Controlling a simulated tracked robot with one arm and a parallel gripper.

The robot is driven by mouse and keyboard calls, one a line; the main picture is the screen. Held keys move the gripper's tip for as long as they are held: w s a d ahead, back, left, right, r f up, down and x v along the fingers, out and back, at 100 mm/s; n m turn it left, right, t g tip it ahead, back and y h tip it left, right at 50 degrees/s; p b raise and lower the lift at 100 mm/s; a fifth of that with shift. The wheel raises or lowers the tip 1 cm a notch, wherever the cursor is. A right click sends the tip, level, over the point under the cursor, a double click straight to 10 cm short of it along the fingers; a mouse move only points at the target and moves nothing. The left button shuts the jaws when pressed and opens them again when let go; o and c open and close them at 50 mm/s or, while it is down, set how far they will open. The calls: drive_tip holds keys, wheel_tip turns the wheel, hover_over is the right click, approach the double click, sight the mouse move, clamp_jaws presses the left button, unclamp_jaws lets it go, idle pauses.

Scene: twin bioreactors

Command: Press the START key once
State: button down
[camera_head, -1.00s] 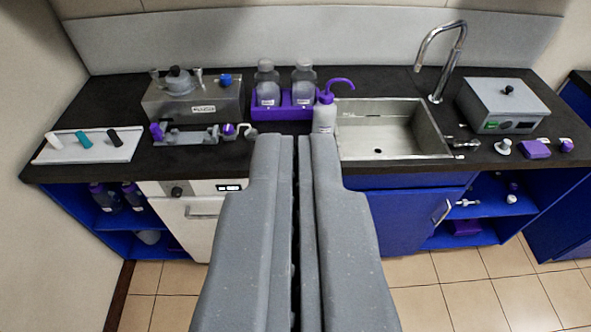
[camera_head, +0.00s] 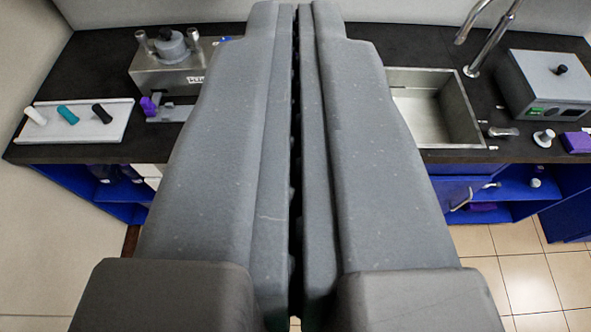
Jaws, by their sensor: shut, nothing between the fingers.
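No key marked START can be read in this view. A grey box (camera_head: 563,78) with a black knob on top stands on the counter at the right. Its front has a small green patch (camera_head: 537,112) and a dark patch beside it, too small to read. My gripper (camera_head: 297,8) is shut and empty. Its long grey fingers fill the middle of the view, pointing away over the counter, to the left of the grey box. They hide the middle of the counter.
A metal bath-like unit (camera_head: 168,66) stands at the left, near a white tray (camera_head: 88,134) with white, teal and black pieces. A sink (camera_head: 432,103) with a tall tap (camera_head: 486,42) lies right of my gripper. A white knobbed piece (camera_head: 544,137) and a purple block (camera_head: 577,142) sit before the box.

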drive_tip(key=w+a+f+m+g+b, duration=0.1)
drive_tip(key=w+f, duration=0.5)
drive_tip(key=f, duration=0.5)
drive_tip(key=w+a+f+m+g+y+b, duration=0.1)
drive_tip(key=w+f, duration=0.6)
drive_tip(key=f, duration=0.3)
drive_tip(key=w+a+f+m+g+b, duration=0.1)
drive_tip(key=w+f+m, duration=0.1)
drive_tip(key=w+f, duration=0.65)
wheel_tip(320, 180, down, 37)
drive_tip(key=s+d+m+g+h+b, duration=0.2)
drive_tip(key=m+g, duration=0.1)
drive_tip(key=m, duration=0.1)
drive_tip(key=shift+s+d+m+g, duration=0.3)
drive_tip(key=shift+s+d, duration=0.05)
drive_tip(key=shift+r, duration=0.1)
drive_tip(key=w+p, duration=0.4)
drive_tip(key=w, duration=0.4)
drive_tip(key=shift+w+p, duration=0.3)
drive_tip(key=shift+w, duration=0.1)
